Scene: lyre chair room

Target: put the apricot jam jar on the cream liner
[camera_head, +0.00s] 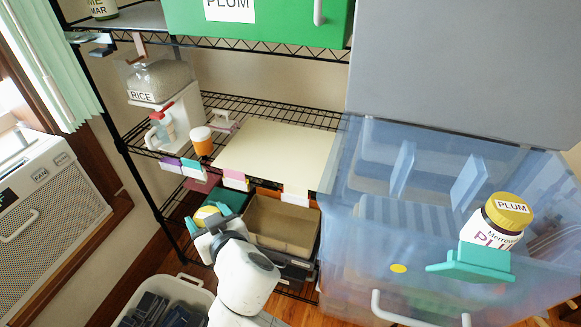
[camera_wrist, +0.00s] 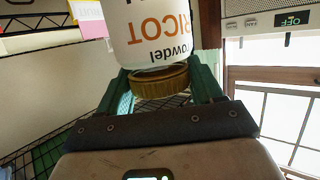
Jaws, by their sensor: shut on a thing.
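The apricot jam jar is white with orange letters and a gold lid, and shows upside down in the wrist view (camera_wrist: 155,35). My gripper (camera_wrist: 162,88) is shut on it at the lid, with a teal finger on each side. In the head view my gripper (camera_head: 210,222) is at the lower left of centre, and the jar's yellow lid (camera_head: 207,213) shows only in part behind my wrist. The cream liner (camera_head: 275,150) lies flat and bare on the middle wire shelf. My gripper appears in front of and below that shelf, apart from the liner.
A rice dispenser (camera_head: 158,82) and an orange-and-white cup (camera_head: 202,140) stand left of the liner. Coloured tags (camera_head: 236,180) hang along the shelf's front edge. A clear blue bin (camera_head: 400,245) and a plum jar (camera_head: 495,220) on a teal holder are at right. A green box (camera_head: 270,20) is above.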

